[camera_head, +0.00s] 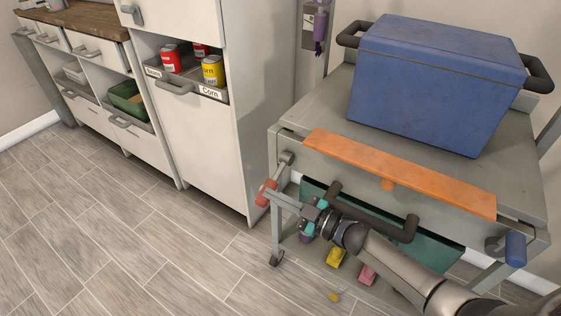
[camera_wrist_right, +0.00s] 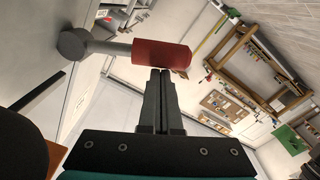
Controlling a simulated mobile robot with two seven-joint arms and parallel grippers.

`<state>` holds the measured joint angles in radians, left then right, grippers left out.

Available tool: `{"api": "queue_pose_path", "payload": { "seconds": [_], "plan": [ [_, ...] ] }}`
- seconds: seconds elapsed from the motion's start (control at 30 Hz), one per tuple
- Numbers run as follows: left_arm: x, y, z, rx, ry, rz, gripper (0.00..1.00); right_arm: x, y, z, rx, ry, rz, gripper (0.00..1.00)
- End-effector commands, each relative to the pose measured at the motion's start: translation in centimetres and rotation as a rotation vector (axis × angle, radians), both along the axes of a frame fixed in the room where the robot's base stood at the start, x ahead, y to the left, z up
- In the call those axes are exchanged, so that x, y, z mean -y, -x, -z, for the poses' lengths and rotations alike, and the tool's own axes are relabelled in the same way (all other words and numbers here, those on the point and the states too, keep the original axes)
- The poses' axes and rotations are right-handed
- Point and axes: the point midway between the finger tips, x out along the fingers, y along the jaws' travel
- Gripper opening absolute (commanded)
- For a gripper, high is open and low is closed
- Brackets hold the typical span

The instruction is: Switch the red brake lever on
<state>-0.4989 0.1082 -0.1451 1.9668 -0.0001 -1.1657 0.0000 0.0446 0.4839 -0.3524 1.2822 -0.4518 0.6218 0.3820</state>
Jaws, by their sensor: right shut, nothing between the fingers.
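The red brake lever (camera_head: 266,192) is on the left front corner of the grey rolling rack (camera_head: 300,122). Its grey arm hangs down from a round pivot, with the red handle at the lower end. In the right wrist view the red handle (camera_wrist_right: 163,54) lies across the top middle, joined to the grey pivot at left. My right gripper (camera_head: 277,196) is shut and empty, its fingertips right at the handle. In the right wrist view the closed fingertips (camera_wrist_right: 161,73) overlap the handle's lower edge; I cannot tell if they touch. My left gripper is not in view.
A blue box (camera_head: 430,85) stands on the rack. An orange panel (camera_head: 400,172) and dark bar handle (camera_head: 375,213) are on its front; a blue-handled lever (camera_head: 514,249) is at the right corner. A white cabinet (camera_head: 200,140) stands left. The floor between is clear.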

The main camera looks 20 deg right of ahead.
Motion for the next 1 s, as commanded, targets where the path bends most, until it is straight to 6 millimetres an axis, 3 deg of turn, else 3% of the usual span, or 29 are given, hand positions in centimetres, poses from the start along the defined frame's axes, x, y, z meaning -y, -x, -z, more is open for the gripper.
{"api": "queue_pose_path", "payload": {
  "seconds": [0.4,0.47,1.0],
  "plan": [
    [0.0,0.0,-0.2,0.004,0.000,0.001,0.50,0.6,0.7,0.0,-0.004,0.002,0.001,0.00],
    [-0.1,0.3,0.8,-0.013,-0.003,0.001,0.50,1.1,1.4,0.1,-0.005,0.003,0.001,0.00],
    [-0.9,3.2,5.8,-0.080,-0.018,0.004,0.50,8.1,10.3,0.1,-0.004,0.002,0.000,0.00]
  ]
}}
